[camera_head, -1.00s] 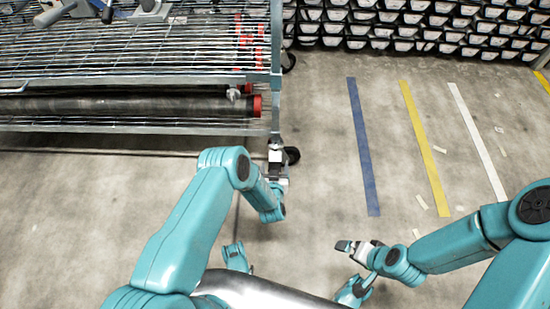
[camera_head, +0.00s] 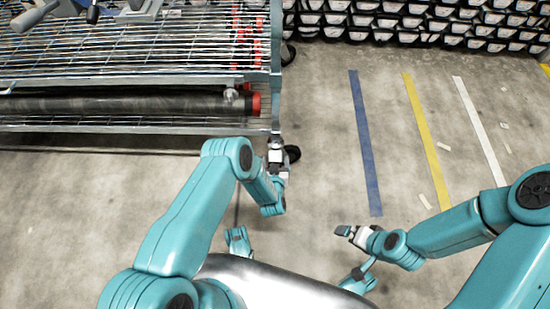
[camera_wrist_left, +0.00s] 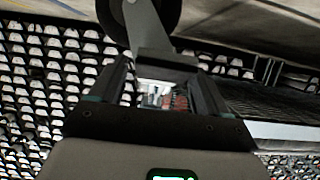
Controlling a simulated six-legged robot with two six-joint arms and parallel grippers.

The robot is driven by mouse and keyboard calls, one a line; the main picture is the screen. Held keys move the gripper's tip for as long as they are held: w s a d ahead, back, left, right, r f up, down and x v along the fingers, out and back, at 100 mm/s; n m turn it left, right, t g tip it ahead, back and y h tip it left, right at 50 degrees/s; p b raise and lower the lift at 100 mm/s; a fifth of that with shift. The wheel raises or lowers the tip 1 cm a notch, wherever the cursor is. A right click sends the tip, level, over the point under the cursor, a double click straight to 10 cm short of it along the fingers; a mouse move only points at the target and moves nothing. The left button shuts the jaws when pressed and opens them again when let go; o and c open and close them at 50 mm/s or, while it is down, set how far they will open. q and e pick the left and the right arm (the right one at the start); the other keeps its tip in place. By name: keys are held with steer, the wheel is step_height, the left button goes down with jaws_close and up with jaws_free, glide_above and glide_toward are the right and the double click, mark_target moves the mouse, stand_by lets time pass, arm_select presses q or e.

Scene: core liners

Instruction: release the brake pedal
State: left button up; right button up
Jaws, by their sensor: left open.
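A dark caster wheel (camera_head: 292,154) stands under the near right corner of the wire cart (camera_head: 276,60). My left gripper (camera_head: 277,143) is right beside it, at the foot of the corner post. In the left wrist view the black wheel (camera_wrist_left: 150,14) is at the top, and its grey metal bracket (camera_wrist_left: 146,28) reaches down toward the space between my open fingers (camera_wrist_left: 160,78). I cannot tell whether they touch it. The brake pedal cannot be told apart clearly from the bracket. My right gripper (camera_head: 346,232) hangs over bare floor, its jaw gap too small to judge.
The cart holds a dark roll with a red end (camera_head: 256,104) on its lower shelf. A rack of stacked black bins (camera_head: 420,25) lines the back. Blue (camera_head: 365,140), yellow and white floor stripes lie to the right. The floor between cart and stripes is clear.

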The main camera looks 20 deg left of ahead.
arm_select(q)
steer(key=shift+w+f, duration=0.1)
steer(key=shift+w, duration=0.05)
steer(key=c, duration=1.4)
